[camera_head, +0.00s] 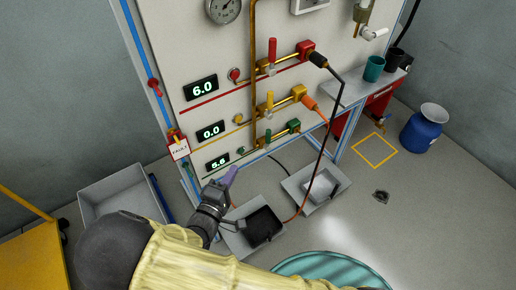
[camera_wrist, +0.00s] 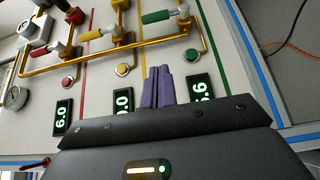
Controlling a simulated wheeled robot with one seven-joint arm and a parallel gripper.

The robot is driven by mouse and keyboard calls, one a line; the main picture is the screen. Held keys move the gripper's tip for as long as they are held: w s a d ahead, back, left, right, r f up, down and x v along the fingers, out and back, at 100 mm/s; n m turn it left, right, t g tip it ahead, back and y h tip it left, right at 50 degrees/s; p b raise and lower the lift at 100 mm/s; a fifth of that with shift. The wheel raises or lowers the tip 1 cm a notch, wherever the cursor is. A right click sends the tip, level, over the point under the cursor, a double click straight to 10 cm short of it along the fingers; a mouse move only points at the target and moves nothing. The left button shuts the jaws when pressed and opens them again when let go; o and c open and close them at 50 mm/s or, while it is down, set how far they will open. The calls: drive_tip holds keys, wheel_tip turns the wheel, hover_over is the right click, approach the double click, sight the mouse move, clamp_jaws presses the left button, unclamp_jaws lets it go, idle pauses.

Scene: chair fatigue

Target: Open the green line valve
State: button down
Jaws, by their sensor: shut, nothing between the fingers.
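The green line valve has a green lever (camera_head: 269,131) on the lowest line of the panel, set crosswise to that line. The green lever also shows at the top of the wrist view (camera_wrist: 156,17). My gripper (camera_head: 230,176) is in front of the lower panel, below and left of the green lever, apart from it. Its purple fingers (camera_wrist: 158,88) are shut and empty. In the wrist view they overlap the panel just left of the green line's display (camera_wrist: 201,89), below the green button (camera_wrist: 192,55).
Above are the yellow lever (camera_head: 270,99) and red lever (camera_head: 272,49). A brown vertical pipe (camera_head: 254,80) runs left of the levers. Grey trays (camera_head: 303,207) sit on the floor below, with cables hanging nearby. A teal drum top (camera_head: 330,272) is in front.

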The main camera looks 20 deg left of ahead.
drive_tip(key=shift+w, duration=0.15)
approach(268, 139)
drive_tip(key=w+a, duration=0.4)
drive_tip(key=w+d+b, duration=0.1)
drive_tip(key=w+d, duration=0.2)
drive_tip(key=shift+f, duration=0.1)
drive_tip(key=shift+a, duration=0.15)
idle(0.5)
